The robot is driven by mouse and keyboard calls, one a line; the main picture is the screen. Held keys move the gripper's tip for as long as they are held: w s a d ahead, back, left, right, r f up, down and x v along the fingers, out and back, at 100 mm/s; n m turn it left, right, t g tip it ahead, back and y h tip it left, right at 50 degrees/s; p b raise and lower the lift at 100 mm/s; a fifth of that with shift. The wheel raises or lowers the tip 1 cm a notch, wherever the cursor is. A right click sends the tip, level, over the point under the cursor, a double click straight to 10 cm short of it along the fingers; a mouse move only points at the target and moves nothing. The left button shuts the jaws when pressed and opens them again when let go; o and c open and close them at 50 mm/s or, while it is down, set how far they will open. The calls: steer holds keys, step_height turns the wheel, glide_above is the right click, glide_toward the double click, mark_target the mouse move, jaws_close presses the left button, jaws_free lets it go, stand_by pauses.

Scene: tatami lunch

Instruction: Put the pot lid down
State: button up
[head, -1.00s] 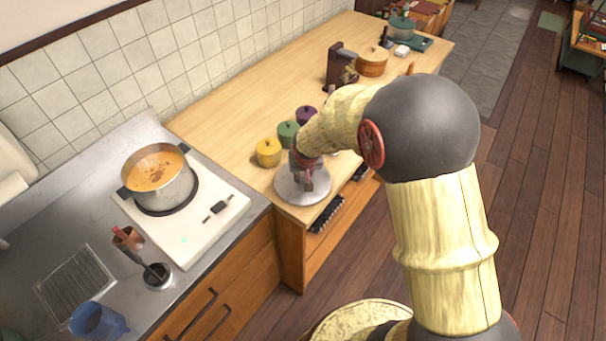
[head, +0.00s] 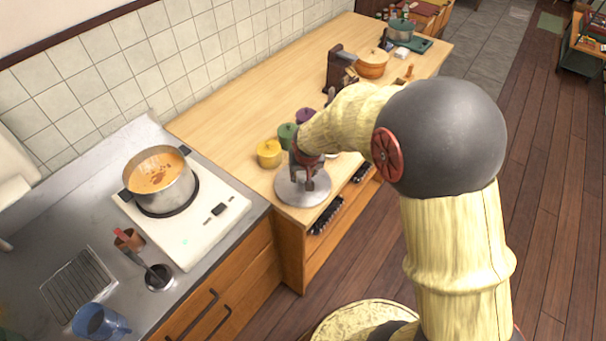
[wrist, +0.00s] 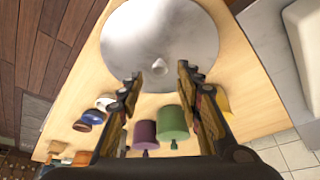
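The pot lid (head: 290,192) is a round grey metal disc with a small knob. It appears to lie flat on the wooden counter (head: 232,118), near its front left corner. In the wrist view the lid (wrist: 192,38) is just beyond my fingertips. My gripper (head: 309,184) is above the lid. In the wrist view my gripper (wrist: 158,82) has its fingers apart, one on each side of the knob, with gaps between. The metal pot (head: 174,194) with orange soup stands uncovered on the white cooker (head: 206,232) to the left.
Yellow (head: 269,154), green (head: 287,136) and purple (head: 306,116) lidded canisters stand close behind the lid. A wooden lidded container (head: 372,65) and a dark block (head: 339,72) stand farther back. The counter's middle is clear. A blue cup (head: 100,322) is at lower left.

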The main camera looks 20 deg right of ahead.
steer(key=s+d+f+p+v, duration=0.1)
steer(key=s+p+v, duration=0.15)
steer(key=v, duration=1.95)
steer(key=s+r+n, duration=0.1)
steer(key=s+r, duration=0.2)
steer(key=s, duration=0.5)
steer(key=s+r+t+b, duration=0.1)
steer(key=s+r, duration=0.2)
steer(key=s, duration=0.6)
steer(key=shift+s+d+r+n+y, duration=0.2)
steer(key=shift+s+n+y, duration=0.1)
steer(key=shift+n, duration=0.1)
